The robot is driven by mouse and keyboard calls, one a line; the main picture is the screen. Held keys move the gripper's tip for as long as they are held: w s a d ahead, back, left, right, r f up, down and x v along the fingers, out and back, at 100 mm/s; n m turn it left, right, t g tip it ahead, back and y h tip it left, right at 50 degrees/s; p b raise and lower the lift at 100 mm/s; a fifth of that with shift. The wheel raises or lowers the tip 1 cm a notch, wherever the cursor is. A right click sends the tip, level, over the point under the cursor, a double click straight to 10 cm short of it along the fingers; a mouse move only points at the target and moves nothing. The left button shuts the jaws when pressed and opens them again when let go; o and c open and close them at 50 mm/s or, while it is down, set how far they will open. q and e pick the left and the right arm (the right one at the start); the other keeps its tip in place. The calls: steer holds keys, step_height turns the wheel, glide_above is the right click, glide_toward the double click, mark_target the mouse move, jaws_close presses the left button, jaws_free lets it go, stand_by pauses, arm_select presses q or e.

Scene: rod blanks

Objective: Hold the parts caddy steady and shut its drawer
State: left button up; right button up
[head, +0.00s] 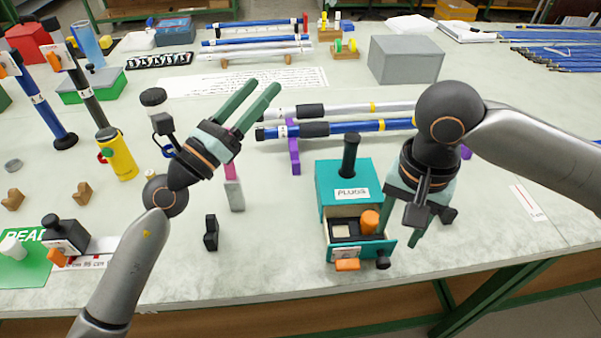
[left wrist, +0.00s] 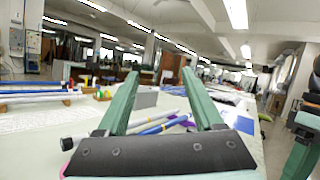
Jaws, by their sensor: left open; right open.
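The parts caddy (head: 338,181) is a teal box with a PLUGS label and a black upright handle (head: 350,153) on top, near the table's front edge in the head view. Its drawer (head: 372,247) stands pulled out toward the front, with an orange plug (head: 369,221) and dark and pale items inside. My right gripper (head: 418,225) is open, pointing down just right of the caddy and drawer; I cannot tell if it touches. My left gripper (head: 256,103) is open and empty, raised left of the caddy and pointing away; its two green fingers show in the left wrist view (left wrist: 160,88).
Blue and white rods (head: 345,127) lie on purple supports behind the caddy. A grey box (head: 405,59) is at the back. A small black stand (head: 211,232) is left of the caddy, and a yellow cylinder (head: 117,157) further left. The table between is mostly free.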

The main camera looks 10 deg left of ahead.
mark_target(346, 154)
arm_select(q)
steer(key=s+d+f+m+g, duration=0.2)
steer(key=d+f+m+g, duration=0.15)
steer(key=f, duration=0.35)
steer(key=s+d+f+m+g, duration=0.2)
steer(key=d+f, duration=0.3)
steer(key=f, duration=0.3)
steer(key=shift+h, duration=0.3)
steer(key=x, duration=1.2)
steer(key=shift+w+d+r, duration=0.15)
steer(key=shift+w+d, duration=0.05)
steer(key=shift+d, duration=0.05)
jaws_close()
